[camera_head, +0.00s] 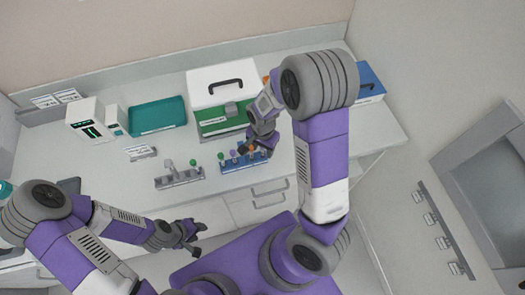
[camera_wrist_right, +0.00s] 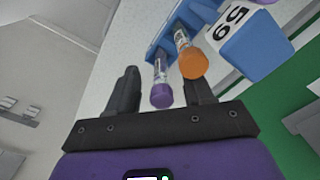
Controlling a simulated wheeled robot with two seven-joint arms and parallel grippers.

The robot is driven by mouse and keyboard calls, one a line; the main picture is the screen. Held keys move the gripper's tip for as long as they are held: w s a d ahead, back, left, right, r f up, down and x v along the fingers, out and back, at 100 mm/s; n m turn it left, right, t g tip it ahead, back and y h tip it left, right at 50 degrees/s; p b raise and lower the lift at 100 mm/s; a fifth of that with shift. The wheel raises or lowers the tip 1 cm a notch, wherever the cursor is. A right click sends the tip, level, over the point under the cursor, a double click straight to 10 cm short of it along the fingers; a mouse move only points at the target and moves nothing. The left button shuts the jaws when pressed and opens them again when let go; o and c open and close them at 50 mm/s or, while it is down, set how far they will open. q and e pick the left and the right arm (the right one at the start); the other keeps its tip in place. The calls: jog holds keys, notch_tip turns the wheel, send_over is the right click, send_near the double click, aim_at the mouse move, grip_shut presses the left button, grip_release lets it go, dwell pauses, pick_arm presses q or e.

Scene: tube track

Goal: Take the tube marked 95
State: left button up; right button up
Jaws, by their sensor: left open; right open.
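A blue rack (camera_head: 232,165) on the bench holds a few tubes with coloured caps, including a green cap (camera_head: 221,156). My right gripper (camera_head: 256,147) is at this rack, open. In the right wrist view a purple-capped tube (camera_wrist_right: 161,94) shows between its open fingers, not gripped. An orange-capped tube (camera_wrist_right: 192,62) shows close to the right finger. No tube marking is legible. My left gripper (camera_head: 199,238) is open and empty, in front of the bench.
A grey rack (camera_head: 180,182) with a green-capped tube stands left of the blue rack. Behind are a teal tray (camera_head: 157,115), a white and green box (camera_head: 221,88) with a handle, and a white device (camera_head: 88,121). A blue box (camera_head: 369,82) stands at the right.

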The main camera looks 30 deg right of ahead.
jog(key=shift+c, duration=0.4)
jog(key=c, duration=0.8)
notch_tip(320, 180, up, 10)
jog(key=shift+p, duration=0.8)
